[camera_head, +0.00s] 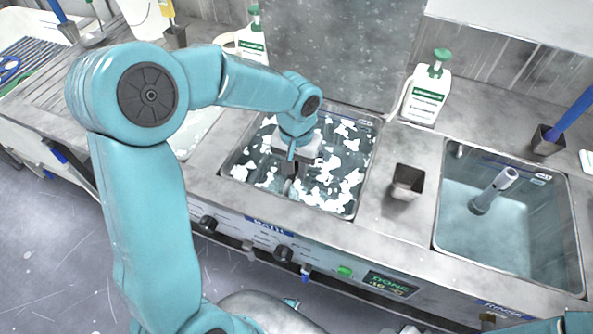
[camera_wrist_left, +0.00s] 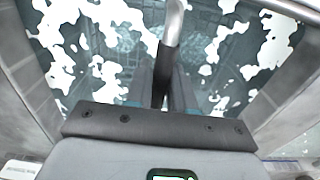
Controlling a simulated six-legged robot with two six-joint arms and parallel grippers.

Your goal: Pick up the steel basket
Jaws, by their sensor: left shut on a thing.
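The foamy bath (camera_head: 345,165) is a sunken steel tank of dark liquid with white foam patches. My left gripper (camera_head: 290,172) reaches down into it, near its front left part. In the left wrist view, the fingers (camera_wrist_left: 163,92) are shut on the upright steel handle (camera_wrist_left: 171,38) of the steel basket. A faint mesh pattern (camera_wrist_left: 205,42) shows under the liquid around the handle. The basket's body is mostly hidden by liquid, foam and my gripper. My right gripper is not in view.
A rinse tank (camera_head: 500,225) of clear liquid with a standing pipe lies to the right. A small steel cup (camera_head: 407,182) stands between the tanks. A white bottle with a green pump (camera_head: 428,90) stands behind them. Control knobs (camera_head: 283,253) line the front panel.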

